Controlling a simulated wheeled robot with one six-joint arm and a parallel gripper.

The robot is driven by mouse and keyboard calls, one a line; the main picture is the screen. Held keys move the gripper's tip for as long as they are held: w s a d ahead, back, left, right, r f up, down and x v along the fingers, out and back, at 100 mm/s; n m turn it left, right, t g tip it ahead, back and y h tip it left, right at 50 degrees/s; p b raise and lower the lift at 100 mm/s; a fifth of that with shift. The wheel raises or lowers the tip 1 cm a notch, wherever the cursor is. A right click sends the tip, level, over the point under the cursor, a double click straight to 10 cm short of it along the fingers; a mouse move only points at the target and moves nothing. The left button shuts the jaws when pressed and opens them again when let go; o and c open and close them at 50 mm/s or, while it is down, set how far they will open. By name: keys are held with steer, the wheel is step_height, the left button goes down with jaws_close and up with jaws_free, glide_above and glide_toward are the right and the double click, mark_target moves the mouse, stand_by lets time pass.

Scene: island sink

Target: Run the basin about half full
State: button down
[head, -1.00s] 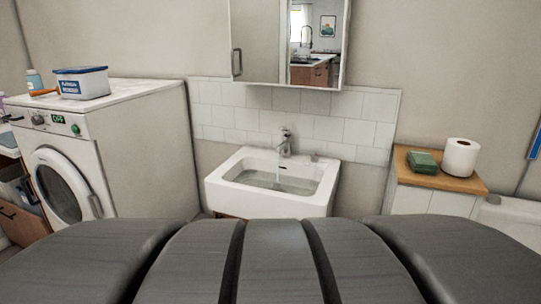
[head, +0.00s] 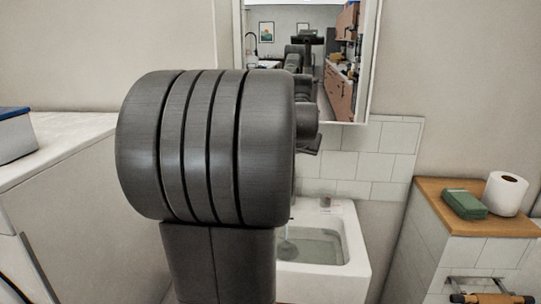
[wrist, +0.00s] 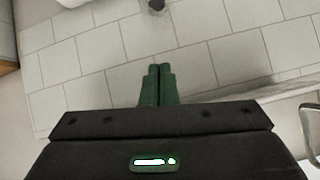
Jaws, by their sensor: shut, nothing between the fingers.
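The white basin (head: 352,250) is partly hidden behind my arm in the head view. Water (head: 312,246) stands in it with its surface below the rim. A thin stream seems to fall at the basin's left, beside my arm. The tap is hidden behind my arm in the head view. In the wrist view my gripper (wrist: 160,68) is shut and empty, its green fingers together in front of white wall tiles. A small dark round thing (wrist: 156,5) at the top edge of that view is cut off; I cannot tell what it is.
A mirror cabinet (head: 371,60) hangs above the basin. At right, a wooden-topped unit (head: 440,190) bears a green folded cloth (head: 464,204) and a white paper roll (head: 507,193). At left is the white washing machine (head: 80,190) with a blue-lidded box (head: 14,135).

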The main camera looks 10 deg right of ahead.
steer(key=x, duration=0.3)
steer(key=f+x, duration=0.1)
steer(key=x, duration=0.3)
steer(key=s+x, duration=0.1)
steer(key=x, duration=0.2)
steer(key=shift+w+a+f, duration=0.25)
steer(key=shift+w+f, duration=0.05)
steer(key=shift+f, duration=0.15)
steer(key=shift+s+a+f, duration=0.1)
steer(key=shift+a+f, duration=0.05)
steer(key=shift+f, duration=0.3)
steer(key=shift+f+b, duration=0.15)
steer(key=shift+b, duration=0.25)
